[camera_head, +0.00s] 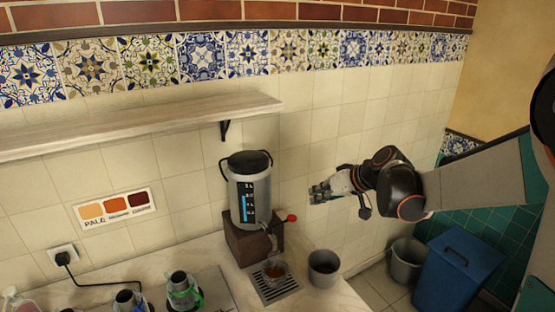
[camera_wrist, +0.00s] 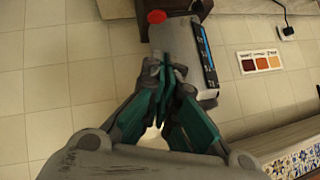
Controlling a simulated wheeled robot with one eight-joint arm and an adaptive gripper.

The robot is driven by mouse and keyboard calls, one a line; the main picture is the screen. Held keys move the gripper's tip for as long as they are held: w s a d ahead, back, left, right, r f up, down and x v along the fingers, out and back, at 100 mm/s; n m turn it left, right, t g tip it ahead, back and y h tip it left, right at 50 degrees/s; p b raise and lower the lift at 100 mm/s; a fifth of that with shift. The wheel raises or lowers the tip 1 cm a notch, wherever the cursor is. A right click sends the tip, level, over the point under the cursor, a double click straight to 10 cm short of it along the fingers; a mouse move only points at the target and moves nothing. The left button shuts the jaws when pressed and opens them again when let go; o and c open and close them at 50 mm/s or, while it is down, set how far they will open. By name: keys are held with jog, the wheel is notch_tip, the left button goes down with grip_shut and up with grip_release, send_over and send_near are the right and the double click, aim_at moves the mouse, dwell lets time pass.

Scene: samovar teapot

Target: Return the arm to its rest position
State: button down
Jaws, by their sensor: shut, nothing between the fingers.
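My gripper (camera_head: 322,192) is at the end of my arm, which reaches in from the right in the head view. It is in the air to the right of the samovar (camera_head: 250,190), above the counter. In the wrist view the fingers of my gripper (camera_wrist: 172,82) are shut and empty, with the samovar (camera_wrist: 185,62) behind them. The samovar is a grey metal urn with a blue level strip, standing on a brown block. Its red tap handle (camera_head: 291,217) shows at its right side. A gap between gripper and samovar shows in the head view.
A glass of brown tea (camera_head: 275,271) stands on the drip tray (camera_head: 281,292). A dark grey container (camera_head: 323,266) is beside it. A wooden shelf (camera_head: 140,125) is on the wall at left. A grey bin (camera_head: 406,258) and a blue bin (camera_head: 455,270) stand on the floor at right.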

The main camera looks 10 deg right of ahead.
jog(key=s+a+r+h+b, duration=0.1)
jog(key=s+a+r+b, duration=0.15)
jog(key=s+a, duration=0.55)
jog(key=s+d+f+h+b, duration=0.1)
jog(key=s+f+b, duration=0.1)
jog(key=s, duration=0.4)
jog(key=s+d+f+m+h+b, duration=0.1)
jog(key=s+d+f+h+b, duration=0.1)
jog(key=s+f, duration=0.2)
jog(key=s+d+f+h+b, duration=0.1)
jog(key=s+f, duration=0.2)
jog(key=s, duration=0.7)
jog(key=shift+s+d+f+m+g+h+b, duration=0.15)
jog(key=shift+m+g+h+b, duration=0.15)
jog(key=shift+m+h+b, duration=0.1)
